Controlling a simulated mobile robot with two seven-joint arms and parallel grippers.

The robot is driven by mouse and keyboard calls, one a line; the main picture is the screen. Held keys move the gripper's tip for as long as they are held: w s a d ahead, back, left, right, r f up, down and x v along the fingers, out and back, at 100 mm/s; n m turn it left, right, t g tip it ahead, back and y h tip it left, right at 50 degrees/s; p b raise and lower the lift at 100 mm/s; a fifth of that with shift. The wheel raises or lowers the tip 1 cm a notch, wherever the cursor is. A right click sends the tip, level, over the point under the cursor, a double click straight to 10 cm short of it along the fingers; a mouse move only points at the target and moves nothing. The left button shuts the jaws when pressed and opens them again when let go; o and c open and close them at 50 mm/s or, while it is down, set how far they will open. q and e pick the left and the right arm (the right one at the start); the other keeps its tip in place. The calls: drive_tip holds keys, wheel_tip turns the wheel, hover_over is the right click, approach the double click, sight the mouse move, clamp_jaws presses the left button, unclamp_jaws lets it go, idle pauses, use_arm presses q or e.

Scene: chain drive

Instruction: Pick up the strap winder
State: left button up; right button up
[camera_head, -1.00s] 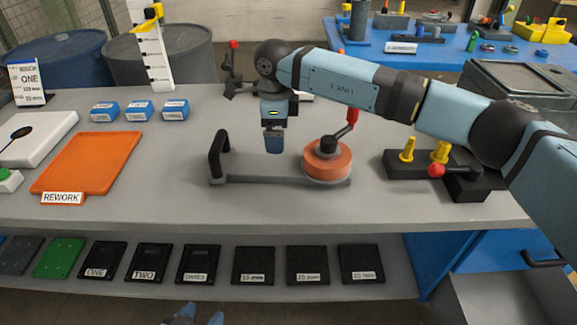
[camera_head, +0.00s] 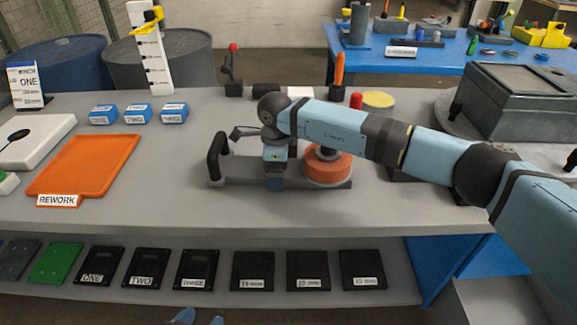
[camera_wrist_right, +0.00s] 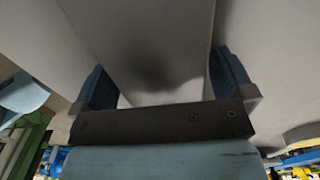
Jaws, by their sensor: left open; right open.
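The strap winder lies on the grey bench; it has a flat grey bar, an upright black handle (camera_head: 216,155) at its left end and an orange drum (camera_head: 328,170) at its right. A red grip (camera_head: 356,100), seemingly its crank's, shows above my right arm, which hides the rest of the crank. My right gripper (camera_head: 276,183) points down at the bar between handle and drum. In the right wrist view its two fingers (camera_wrist_right: 165,85) stand apart with a grey surface between or beyond them; contact cannot be told.
An orange REWORK tray (camera_head: 88,168) and several blue labelled blocks (camera_head: 137,113) are to the left. A grey lidded box (camera_head: 535,105) stands at the right. Several black plates (camera_head: 252,271) lie on the lower shelf. The bench front is clear.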

drive_tip(key=c, duration=1.5)
drive_tip(key=shift+r, duration=0.15)
drive_tip(key=shift+c, duration=0.2)
drive_tip(key=shift+r, duration=0.1)
